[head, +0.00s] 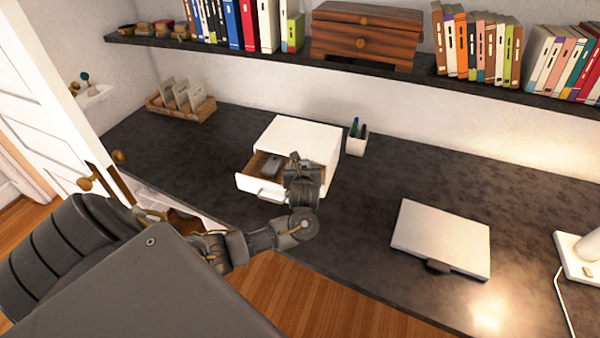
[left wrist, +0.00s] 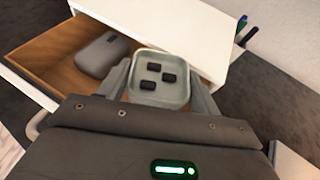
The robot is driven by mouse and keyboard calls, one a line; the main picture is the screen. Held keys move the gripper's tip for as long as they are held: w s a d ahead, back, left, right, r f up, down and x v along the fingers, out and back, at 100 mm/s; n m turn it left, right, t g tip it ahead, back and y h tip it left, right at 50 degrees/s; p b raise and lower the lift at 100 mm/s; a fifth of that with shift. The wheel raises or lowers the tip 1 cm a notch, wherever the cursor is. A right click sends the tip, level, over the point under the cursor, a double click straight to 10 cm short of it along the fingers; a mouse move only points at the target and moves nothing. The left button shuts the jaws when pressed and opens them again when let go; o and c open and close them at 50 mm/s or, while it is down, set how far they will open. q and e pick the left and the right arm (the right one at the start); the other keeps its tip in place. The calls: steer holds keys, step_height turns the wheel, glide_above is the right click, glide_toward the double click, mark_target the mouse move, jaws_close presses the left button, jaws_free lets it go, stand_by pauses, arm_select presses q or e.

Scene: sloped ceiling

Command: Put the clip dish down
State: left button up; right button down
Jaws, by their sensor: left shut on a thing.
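The clip dish (left wrist: 158,97) is a small pale grey-green square dish with three dark clips in it. In the left wrist view it sits between the two fingers of my left gripper (head: 296,163), which is shut on it. The dish looks level, at the right end of the open drawer (left wrist: 38,88), beside the white box; I cannot tell if it touches anything below. In the head view my left gripper hides most or all of the dish. My right gripper is not in view.
The white drawer box (head: 305,135) stands on the dark desk (head: 220,130), a grey case (left wrist: 102,54) in its open drawer. A pen cup (head: 356,145) is right of it. A closed laptop (head: 440,238) lies to the right, with bare desk between. A shelf (head: 270,60) hangs above.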

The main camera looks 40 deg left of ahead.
arm_select(q)
steer(key=shift+f, duration=0.2)
steer(key=shift+s+d+f+p, duration=0.15)
steer(key=shift+s+f+p, duration=0.1)
steer(key=shift+f+p, duration=0.1)
steer(key=o, duration=1)
steer(key=shift+f, duration=0.15)
